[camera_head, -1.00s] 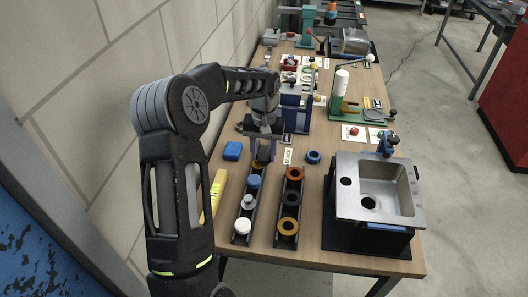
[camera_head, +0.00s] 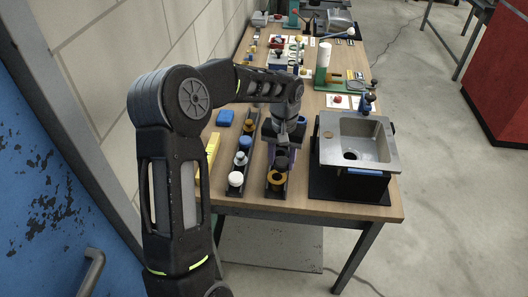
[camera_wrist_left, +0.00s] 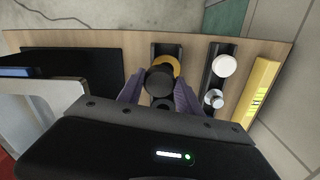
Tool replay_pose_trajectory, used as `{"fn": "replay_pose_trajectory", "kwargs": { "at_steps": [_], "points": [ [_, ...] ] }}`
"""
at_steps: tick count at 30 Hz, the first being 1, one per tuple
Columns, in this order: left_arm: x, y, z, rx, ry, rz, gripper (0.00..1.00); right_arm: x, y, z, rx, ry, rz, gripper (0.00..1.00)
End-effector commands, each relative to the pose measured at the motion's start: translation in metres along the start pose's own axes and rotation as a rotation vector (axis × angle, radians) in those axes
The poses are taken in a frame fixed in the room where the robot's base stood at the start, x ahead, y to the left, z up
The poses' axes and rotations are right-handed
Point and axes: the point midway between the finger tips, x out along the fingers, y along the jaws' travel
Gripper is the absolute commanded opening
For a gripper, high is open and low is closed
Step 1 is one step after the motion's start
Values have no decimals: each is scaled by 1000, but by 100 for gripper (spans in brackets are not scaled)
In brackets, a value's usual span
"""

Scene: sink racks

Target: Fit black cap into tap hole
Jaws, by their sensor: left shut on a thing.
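My left gripper (camera_head: 281,152) points down over the right-hand dark rack. It is shut on a round black cap (camera_wrist_left: 159,81), seen between the two purple fingers in the wrist view. The cap hangs over or just in front of an orange ring (camera_head: 276,178); I cannot tell whether it touches the ring or rack. The grey metal sink (camera_head: 382,152) stands to the right on a black stand. Its round tap hole (camera_head: 328,134) is in the left rim and shows a tan colour inside. The sink drain is dark. My right gripper is not in view.
The left-hand rack (camera_head: 231,192) holds several caps, including a white one (camera_head: 235,179) and a silver one (camera_head: 240,158). A blue ring lies beyond the gripper.

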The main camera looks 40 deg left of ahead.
Motion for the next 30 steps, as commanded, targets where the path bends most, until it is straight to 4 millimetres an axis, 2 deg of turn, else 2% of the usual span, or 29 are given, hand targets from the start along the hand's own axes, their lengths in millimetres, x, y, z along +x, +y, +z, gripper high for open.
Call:
{"fn": "replay_pose_trajectory", "kwargs": {
  "at_steps": [1, 9, 12, 17, 30],
  "points": [
    [3, 16, 4, 36, 1, 1, 3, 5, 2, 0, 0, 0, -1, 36],
    [3, 104, 28, 237, 3, -1, 3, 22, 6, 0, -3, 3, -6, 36],
    [0, 127, 36, 292, 2, -3, 3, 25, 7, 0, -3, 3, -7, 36],
    [-4, 140, 40, 322, 2, -3, 3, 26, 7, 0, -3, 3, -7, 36],
    [-4, 140, 40, 321, 1, -3, 3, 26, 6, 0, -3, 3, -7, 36]
  ]
}}
